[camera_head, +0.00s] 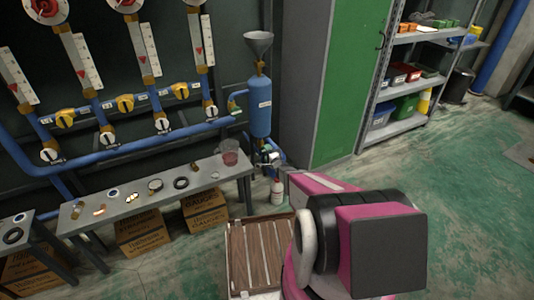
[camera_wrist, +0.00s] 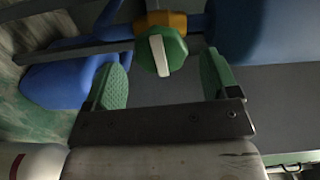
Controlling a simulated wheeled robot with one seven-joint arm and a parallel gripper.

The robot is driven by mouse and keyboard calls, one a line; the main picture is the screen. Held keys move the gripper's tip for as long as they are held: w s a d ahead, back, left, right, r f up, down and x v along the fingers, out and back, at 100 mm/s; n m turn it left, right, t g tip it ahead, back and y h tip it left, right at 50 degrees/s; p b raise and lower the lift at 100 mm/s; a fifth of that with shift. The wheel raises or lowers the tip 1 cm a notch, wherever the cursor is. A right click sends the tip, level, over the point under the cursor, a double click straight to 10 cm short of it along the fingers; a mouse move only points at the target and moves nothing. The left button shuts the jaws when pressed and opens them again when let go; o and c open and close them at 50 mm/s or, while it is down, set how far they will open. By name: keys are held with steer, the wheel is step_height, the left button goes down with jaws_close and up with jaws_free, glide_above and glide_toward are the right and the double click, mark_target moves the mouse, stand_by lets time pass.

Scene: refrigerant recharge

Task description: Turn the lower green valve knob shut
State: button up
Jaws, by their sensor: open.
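In the wrist view, the green valve knob (camera_wrist: 161,52) has a white bar handle across its face and sits on a brass fitting (camera_wrist: 170,20) on the blue pipework. My gripper (camera_wrist: 164,80) is open, with one green padded finger on each side of the knob. The knob lies beyond and between the fingertips, and neither finger visibly touches it. In the head view, my gripper (camera_head: 268,160) is by the lower end of the blue cylinder (camera_head: 260,106). The knob cannot be made out there.
A green cabinet (camera_head: 345,80) is behind on the right. The green floor (camera_head: 460,170) at right is clear.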

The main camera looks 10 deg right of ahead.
steer(key=shift+v, duration=2.8)
